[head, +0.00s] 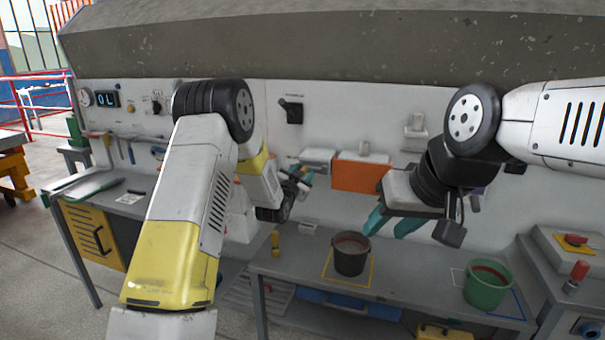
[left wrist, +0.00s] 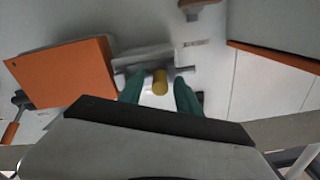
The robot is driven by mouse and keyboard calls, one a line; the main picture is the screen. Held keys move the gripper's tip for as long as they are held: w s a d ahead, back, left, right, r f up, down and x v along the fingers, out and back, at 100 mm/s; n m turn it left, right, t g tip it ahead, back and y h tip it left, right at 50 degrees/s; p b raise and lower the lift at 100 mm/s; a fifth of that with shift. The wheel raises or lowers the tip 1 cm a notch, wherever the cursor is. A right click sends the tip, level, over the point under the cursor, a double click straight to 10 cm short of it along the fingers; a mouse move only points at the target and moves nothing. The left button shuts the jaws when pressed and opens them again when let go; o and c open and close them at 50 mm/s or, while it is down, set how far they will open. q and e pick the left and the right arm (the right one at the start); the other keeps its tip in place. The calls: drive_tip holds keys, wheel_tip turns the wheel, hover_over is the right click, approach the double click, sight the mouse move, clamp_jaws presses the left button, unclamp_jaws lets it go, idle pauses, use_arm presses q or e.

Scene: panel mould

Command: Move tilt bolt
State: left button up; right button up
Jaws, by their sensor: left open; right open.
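In the left wrist view, a short yellow cylinder (left wrist: 160,82) sticks out from a grey bar-like fitting (left wrist: 146,60) on the pale panel; it may be the tilt bolt, but no label confirms this. My left gripper (left wrist: 157,90) is open, its green fingers on either side of the cylinder with small gaps showing. In the head view my left gripper (head: 304,178) is at the wall panel, just below a grey block (head: 317,155), and my arm partly hides that area. My right gripper (head: 392,224) is open and empty, in front of the panel above the bench.
An orange box (head: 360,172) is on the panel right of my left gripper; it also shows in the left wrist view (left wrist: 62,72). A dark bucket (head: 351,258) and a green bucket (head: 487,290) stand on the grey bench (head: 420,290). A heavy grey beam (head: 330,50) overhangs the panel.

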use_arm(q)
drive_tip(key=shift+w+d, duration=0.1)
drive_tip(key=shift+w, duration=0.15)
drive_tip(key=shift+c, duration=0.2)
clamp_jaws()
idle(0.3)
idle(0.8)
